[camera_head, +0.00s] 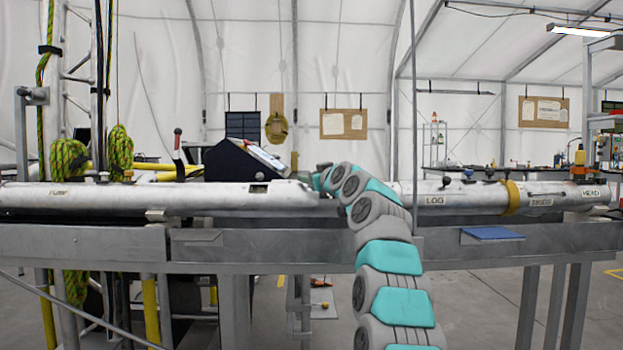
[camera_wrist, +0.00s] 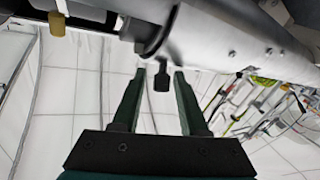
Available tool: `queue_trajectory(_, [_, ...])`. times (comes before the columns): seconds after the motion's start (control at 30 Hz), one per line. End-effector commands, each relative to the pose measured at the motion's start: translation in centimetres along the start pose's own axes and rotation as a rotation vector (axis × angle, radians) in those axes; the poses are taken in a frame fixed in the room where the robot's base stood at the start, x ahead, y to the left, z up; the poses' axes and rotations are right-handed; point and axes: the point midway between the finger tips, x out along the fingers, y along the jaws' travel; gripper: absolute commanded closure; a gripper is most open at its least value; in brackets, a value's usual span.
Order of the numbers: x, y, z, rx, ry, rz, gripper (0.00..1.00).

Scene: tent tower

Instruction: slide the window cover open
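A long grey metal tube (camera_head: 150,197) lies across the bench. A small dark opening (camera_head: 259,188) shows on its left section. In the wrist view the tube (camera_wrist: 235,45) fills the top, with a dark collar and a short dark tab (camera_wrist: 162,80) sticking out from it. My gripper (camera_wrist: 160,76) is open. Its two fingers stand on either side of the tab in the picture, with gaps on both sides; I cannot tell the depth exactly. The window cover cannot be told apart clearly. In the head view my arm hides the gripper and the tube's middle.
The metal bench rail (camera_head: 100,243) runs along the front of the tube. A dark slanted box (camera_head: 240,162) stands behind it. A blue pad (camera_head: 493,233) lies on the bench at right. A yellow ring (camera_head: 511,198) circles the right tube.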

Motion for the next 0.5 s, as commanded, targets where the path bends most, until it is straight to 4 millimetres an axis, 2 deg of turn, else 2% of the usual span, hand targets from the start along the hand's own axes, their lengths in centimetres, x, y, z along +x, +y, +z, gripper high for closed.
queue_trajectory(0.07, [0.01, 0.0, 0.02, 0.0, 0.0, 0.0, 0.47])
queue_trajectory(0.5, [-0.64, 0.0, 0.17, 0.0, 0.0, 0.0, 0.47])
